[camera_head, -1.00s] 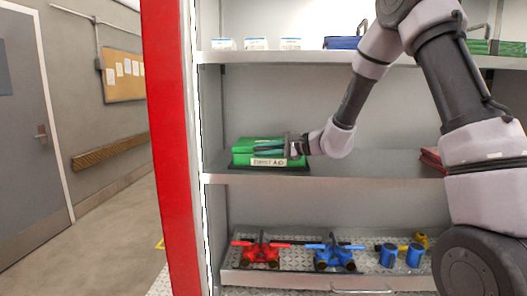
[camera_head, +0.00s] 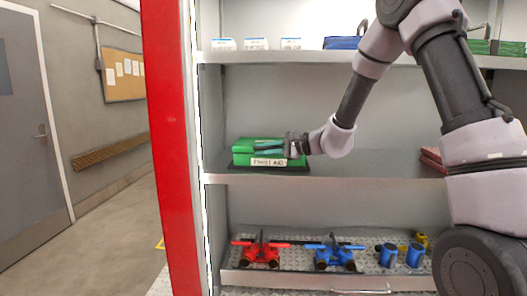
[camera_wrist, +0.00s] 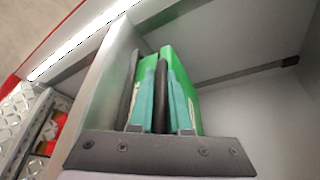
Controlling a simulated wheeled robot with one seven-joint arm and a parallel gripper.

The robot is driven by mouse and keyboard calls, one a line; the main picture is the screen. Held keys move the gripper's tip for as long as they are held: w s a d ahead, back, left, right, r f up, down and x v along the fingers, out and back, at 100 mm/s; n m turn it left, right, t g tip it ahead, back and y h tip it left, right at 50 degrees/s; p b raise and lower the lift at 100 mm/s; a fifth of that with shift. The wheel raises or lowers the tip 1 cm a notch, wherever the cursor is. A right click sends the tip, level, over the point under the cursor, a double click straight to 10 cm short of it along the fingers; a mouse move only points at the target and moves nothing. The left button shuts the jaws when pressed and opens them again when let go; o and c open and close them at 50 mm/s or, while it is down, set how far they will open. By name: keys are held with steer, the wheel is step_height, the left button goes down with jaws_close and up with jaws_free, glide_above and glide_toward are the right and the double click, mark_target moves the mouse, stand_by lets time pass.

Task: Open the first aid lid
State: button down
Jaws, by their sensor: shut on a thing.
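The green first aid box (camera_head: 241,158) sits on the middle shelf near its left end, with a white "FIRST AID" label on its front. Its lid (camera_head: 262,140) looks closed or nearly so. My gripper (camera_head: 262,148) reaches in from the right, its teal fingers lying along the front upper part of the box. The exact contact at the fingertips is partly hidden.
The middle shelf (camera_head: 360,166) is bare right of the box up to a red item (camera_head: 431,158). The shelf above (camera_head: 300,57) holds small white boxes and a blue case. Red and blue fittings (camera_head: 260,251) lie on the tray below. A red post (camera_head: 168,150) stands left.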

steer(key=shift+w+r, duration=0.1)
steer(key=shift+r, duration=0.5)
steer(key=w+r+m, duration=0.1)
steer(key=w+r, duration=0.2)
steer(key=r, duration=0.3)
steer(key=w+r+m+g, duration=0.1)
steer(key=w+r, duration=0.3)
steer(key=r, duration=0.2)
steer(key=shift+w+d+r+h, duration=0.2)
steer(key=shift+w+r+h, duration=0.1)
steer(key=shift+r, duration=0.05)
steer(key=c, duration=0.9)
jaws_free()
steer(key=shift+o, duration=0.2)
